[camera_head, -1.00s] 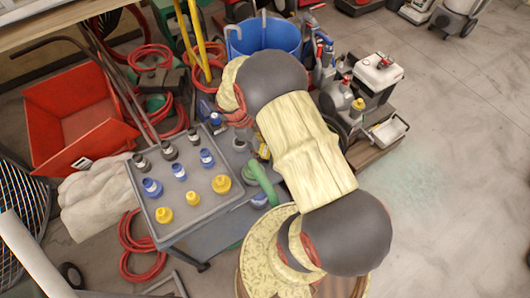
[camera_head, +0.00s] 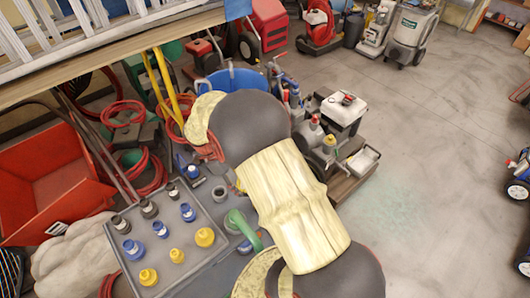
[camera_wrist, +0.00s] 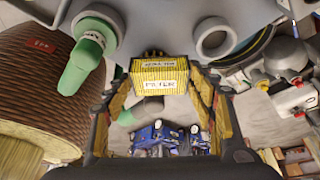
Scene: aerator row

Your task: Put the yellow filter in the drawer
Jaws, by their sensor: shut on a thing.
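The yellow filter (camera_wrist: 158,78), a small box with a "FILTER" label, sits between the tips of my gripper (camera_wrist: 160,72) in the wrist view. The gripper's striped fingers close on its left and right sides. In the head view my arm hides the gripper and the filter. No drawer can be clearly made out; a white open-topped tray (camera_head: 363,160) juts from the low unit right of my arm, and I cannot tell if it is a drawer.
A grey tray (camera_head: 150,213) holds several yellow, blue and black bottles left of my arm. A green-handled thing (camera_head: 243,230) stands beside it and shows in the wrist view (camera_wrist: 82,62). Open floor (camera_head: 430,140) lies right.

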